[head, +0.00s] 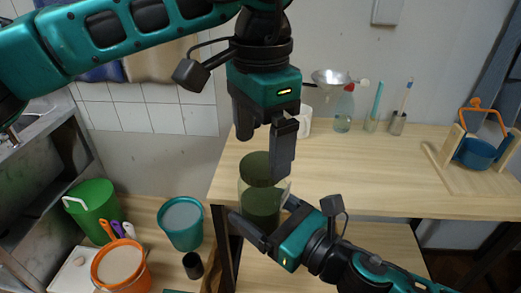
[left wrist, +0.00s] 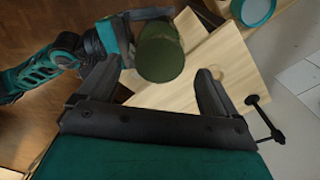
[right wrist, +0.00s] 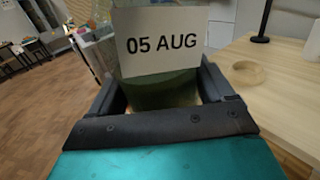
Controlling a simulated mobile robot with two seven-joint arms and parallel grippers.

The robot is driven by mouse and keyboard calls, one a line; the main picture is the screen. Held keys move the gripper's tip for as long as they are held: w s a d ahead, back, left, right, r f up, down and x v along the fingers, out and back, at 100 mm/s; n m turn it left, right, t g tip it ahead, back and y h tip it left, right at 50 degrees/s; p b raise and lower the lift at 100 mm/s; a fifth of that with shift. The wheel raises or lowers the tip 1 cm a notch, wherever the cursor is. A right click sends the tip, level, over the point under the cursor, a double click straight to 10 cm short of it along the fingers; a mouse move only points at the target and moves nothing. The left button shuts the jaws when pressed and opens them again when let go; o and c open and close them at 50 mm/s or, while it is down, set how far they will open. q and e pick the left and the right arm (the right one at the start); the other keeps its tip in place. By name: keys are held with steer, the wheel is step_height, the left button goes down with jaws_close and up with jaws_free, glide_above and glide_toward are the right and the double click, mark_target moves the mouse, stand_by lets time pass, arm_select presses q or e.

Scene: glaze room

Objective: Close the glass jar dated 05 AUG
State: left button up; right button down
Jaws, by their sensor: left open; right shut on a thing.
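The glass jar (head: 262,206) holds something dark green and stands upright in my right gripper (head: 264,212), at the table's front edge. Its 05 AUG label (right wrist: 162,42) faces the right wrist camera. Its round top looks dark green in the left wrist view (left wrist: 160,58), and I see no separate lid on it. A flat round wooden disc, perhaps the lid, lies on the table in the right wrist view (right wrist: 257,73). In the left wrist view its outline (left wrist: 214,72) shows by one finger. My left gripper (head: 284,146) is open and empty, above the jar and pointing down.
The wooden table (head: 350,180) has free room in its middle. Bottles and brush holders (head: 397,123) stand along its back, and a wooden stand with a blue pot (head: 476,153) is at the right. Buckets (head: 182,223) stand lower left.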

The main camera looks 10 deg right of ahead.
arm_select(q)
step_height(320, 180, up, 2)
steer(key=shift+c, duration=0.2)
